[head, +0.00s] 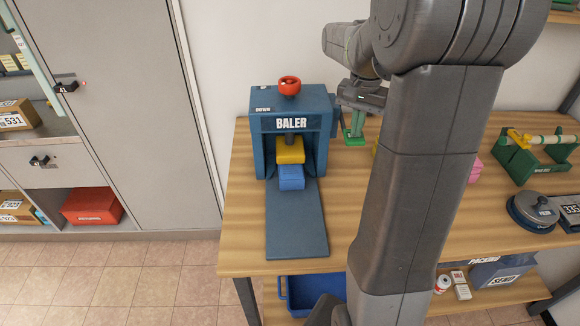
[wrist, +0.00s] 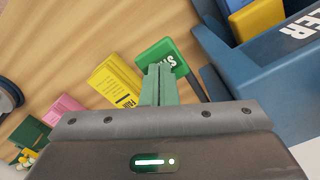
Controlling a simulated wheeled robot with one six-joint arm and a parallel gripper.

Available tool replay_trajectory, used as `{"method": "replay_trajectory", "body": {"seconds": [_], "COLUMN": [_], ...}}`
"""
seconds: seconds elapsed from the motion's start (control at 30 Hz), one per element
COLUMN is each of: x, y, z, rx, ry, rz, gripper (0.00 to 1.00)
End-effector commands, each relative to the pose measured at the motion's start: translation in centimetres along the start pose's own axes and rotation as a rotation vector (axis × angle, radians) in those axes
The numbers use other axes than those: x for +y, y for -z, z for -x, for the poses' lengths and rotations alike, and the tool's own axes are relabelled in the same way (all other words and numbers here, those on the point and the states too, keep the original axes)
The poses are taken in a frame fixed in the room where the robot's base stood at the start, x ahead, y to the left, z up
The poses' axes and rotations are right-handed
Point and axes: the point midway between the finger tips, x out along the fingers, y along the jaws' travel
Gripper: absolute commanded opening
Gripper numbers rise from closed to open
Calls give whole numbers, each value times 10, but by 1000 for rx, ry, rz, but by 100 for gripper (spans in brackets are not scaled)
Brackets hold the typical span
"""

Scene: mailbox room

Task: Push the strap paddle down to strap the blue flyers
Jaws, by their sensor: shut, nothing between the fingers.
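The blue flyers (head: 291,178) sit as a block in the mouth of the blue baler (head: 316,110), with a yellow block (head: 290,153) above and behind them. The wrist view shows part of them (wrist: 236,4) at the top edge. The green strap paddle (head: 354,139) is just right of the baler; its lettered face (wrist: 160,52) shows in the wrist view, partly hidden by my fingers. My gripper (wrist: 155,68) is shut and empty, fingers pointing down at the paddle. It also shows in the head view (head: 356,128). I cannot tell whether the fingertips touch the paddle.
A red knob (head: 289,86) tops the baler, near a "DOWN" label. A yellow pad (wrist: 116,84) and a pink one (wrist: 68,104) lie beyond the paddle. A green stand (head: 536,158) and a round scale (head: 532,211) are at the right. The front table (head: 240,240) is clear.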

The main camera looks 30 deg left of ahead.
Motion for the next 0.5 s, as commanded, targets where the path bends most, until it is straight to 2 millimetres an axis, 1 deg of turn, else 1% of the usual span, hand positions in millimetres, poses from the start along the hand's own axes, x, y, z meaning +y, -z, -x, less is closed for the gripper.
{"method": "replay_trajectory", "body": {"seconds": [0.27,0.5], "x": [0,0], "y": [0,0], "z": [-1,-9], "rx": [-2,-2], "ry": [-1,-1], "rz": [0,0], "gripper": [0,0]}}
